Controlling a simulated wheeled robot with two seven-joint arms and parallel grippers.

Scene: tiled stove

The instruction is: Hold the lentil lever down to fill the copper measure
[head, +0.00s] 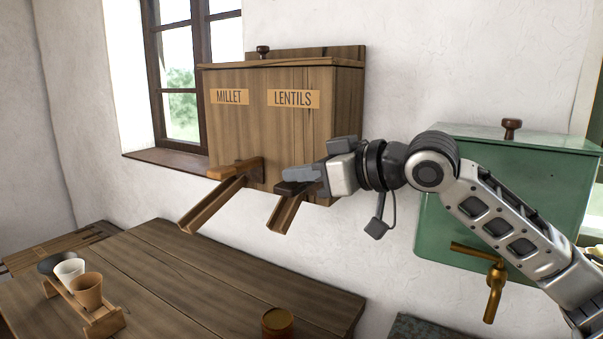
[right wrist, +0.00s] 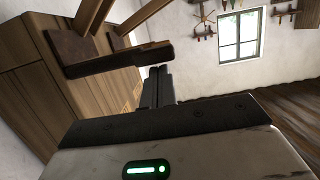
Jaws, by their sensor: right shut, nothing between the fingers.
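The wooden dispenser box (head: 285,130) hangs on the wall, with MILLET and LENTILS labels. Under LENTILS, the dark lentil lever (head: 290,188) sits above a sloping wooden chute (head: 284,213). My right gripper (head: 300,174) is shut and empty, its fingers right over the lever; I cannot tell whether they touch it. In the right wrist view the shut fingers (right wrist: 158,85) are close beside a dark wooden bar (right wrist: 118,62), which looks like the lever. A copper-coloured cup (head: 277,322), probably the measure, stands on the table below the chute. My left gripper is not in view.
The millet lever (head: 236,169) and its chute (head: 212,205) are to the left. A rack (head: 104,322) with cups stands on the table (head: 190,270) at the left. A green tank (head: 540,195) with a brass tap (head: 495,290) is at the right, behind my arm.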

